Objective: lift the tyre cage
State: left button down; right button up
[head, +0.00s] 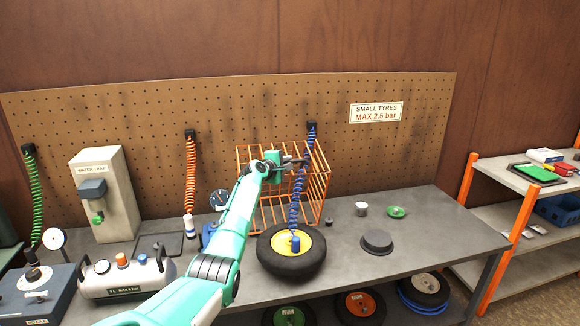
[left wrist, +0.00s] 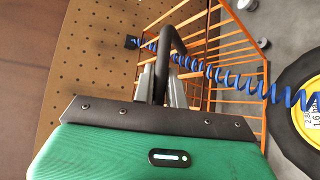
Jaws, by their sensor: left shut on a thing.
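The tyre cage (head: 318,185) is an orange wire cage on the grey bench, against the pegboard. In the left wrist view its orange bars (left wrist: 240,50) run beyond my gripper. My left gripper (head: 300,161) is at the top of the cage. In the left wrist view the left gripper (left wrist: 162,85) is shut on a dark bar, which looks like the cage's handle. My left arm hides part of the cage's left side. The cage's base is partly hidden behind the tyre, so I cannot tell whether it touches the bench. My right gripper is not in view.
A tyre with a yellow hub (head: 312,245) lies in front of the cage. A coiled blue hose (head: 296,200) hangs across the cage to the hub. A dark round lid (head: 377,242), a white cup (head: 361,209) and a green dish (head: 397,212) stand to the right.

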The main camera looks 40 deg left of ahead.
pick_arm(q)
jog(key=shift+w, duration=0.1)
dwell(0.3)
jog(key=c, duration=1.4)
grip_release()
jog(key=shift+c, duration=0.2)
jog(key=shift+s, duration=0.6)
jog(key=s+d+r+b, duration=0.1)
jog(key=s+r+b, duration=0.1)
jog(key=s, duration=1)
jog(key=shift+s+d+b, duration=0.15)
jog(key=shift+d+b, duration=0.1)
jog(key=shift+b, duration=0.4)
